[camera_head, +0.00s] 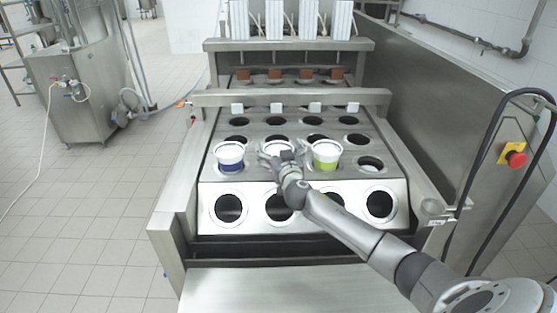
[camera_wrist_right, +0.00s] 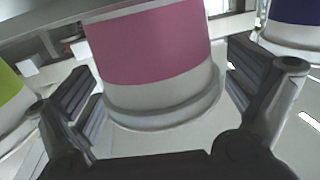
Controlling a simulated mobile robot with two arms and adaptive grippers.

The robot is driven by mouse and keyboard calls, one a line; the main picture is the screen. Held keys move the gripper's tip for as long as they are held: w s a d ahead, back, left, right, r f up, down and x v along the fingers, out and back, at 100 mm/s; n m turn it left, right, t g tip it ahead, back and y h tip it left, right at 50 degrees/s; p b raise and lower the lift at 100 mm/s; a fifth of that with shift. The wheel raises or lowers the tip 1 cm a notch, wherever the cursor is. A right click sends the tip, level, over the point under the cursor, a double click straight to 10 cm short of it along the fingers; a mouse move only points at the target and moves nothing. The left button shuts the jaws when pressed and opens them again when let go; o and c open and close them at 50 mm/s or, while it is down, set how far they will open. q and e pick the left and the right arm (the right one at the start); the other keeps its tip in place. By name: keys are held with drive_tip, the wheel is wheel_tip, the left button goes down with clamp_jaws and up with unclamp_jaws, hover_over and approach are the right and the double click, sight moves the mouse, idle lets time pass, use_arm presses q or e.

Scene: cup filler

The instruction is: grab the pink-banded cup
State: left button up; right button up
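The pink-banded cup (camera_wrist_right: 152,48) fills the middle of the right wrist view, white with a wide pink band. It stands upright between the two fingers of my right gripper (camera_wrist_right: 165,90), with a visible gap to the fingers. In the head view only the white top of this cup (camera_head: 277,147) shows, behind my right gripper (camera_head: 282,160), which hides its band. The gripper is open around the cup. My left gripper is not in either view.
A blue-banded cup (camera_head: 230,157) stands to the left and a green-banded cup (camera_head: 326,154) to the right, both close to my right gripper. The filler plate (camera_head: 255,182) has rows of round holes. A crossbar (camera_head: 290,97) spans the machine behind the cups.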

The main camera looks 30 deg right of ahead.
drive_tip(key=shift+r, duration=0.1)
drive_tip(key=c, duration=1.1)
